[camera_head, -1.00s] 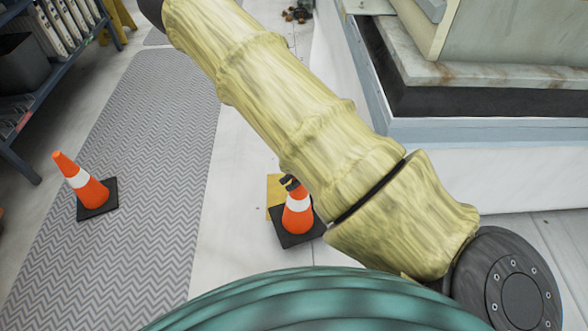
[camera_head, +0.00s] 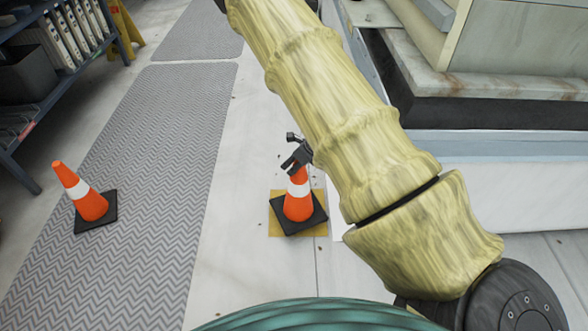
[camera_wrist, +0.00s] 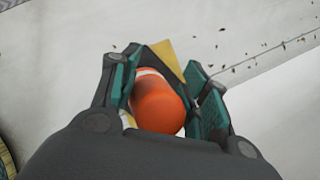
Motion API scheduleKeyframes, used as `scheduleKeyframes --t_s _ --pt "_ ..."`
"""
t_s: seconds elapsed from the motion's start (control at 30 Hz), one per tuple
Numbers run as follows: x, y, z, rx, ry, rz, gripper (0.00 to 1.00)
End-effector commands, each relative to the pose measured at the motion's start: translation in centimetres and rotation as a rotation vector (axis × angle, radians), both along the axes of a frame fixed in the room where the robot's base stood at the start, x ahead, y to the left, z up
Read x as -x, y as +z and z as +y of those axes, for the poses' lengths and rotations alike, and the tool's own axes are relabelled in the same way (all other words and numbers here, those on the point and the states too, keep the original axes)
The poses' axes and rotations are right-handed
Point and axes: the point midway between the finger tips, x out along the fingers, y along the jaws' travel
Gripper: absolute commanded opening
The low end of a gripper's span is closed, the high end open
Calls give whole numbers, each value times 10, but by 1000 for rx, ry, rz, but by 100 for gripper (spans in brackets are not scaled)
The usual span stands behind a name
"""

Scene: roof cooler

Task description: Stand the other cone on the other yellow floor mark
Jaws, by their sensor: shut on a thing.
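An orange and white cone (camera_head: 298,205) with a black square base is upright over a yellow floor mark (camera_head: 316,231), in the middle of the head view. The mark's edges show around the base; I cannot tell whether the base touches the floor. My gripper (camera_head: 299,163) is shut on the cone's top from above. In the wrist view the orange tip (camera_wrist: 158,106) is between the fingers, with a corner of the yellow mark (camera_wrist: 168,58) beyond. A second cone (camera_head: 91,205) stands upright on the grey matting at the left, apart from my gripper.
Grey ribbed matting (camera_head: 150,160) runs along the left, beside a blue shelf (camera_head: 60,85) holding bins. A large unit with a stone-like ledge (camera_head: 480,80) fills the right. Pale floor between them is mostly clear.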

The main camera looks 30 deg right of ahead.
Motion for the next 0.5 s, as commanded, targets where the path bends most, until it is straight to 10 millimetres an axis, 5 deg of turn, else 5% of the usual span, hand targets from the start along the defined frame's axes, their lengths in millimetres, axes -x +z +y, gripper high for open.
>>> scheduleKeyframes --t_s 0.27,0.5 --pt "-17 -3 -8 0 0 -1 0" --pt "-16 -28 -9 -1 -3 0 0"
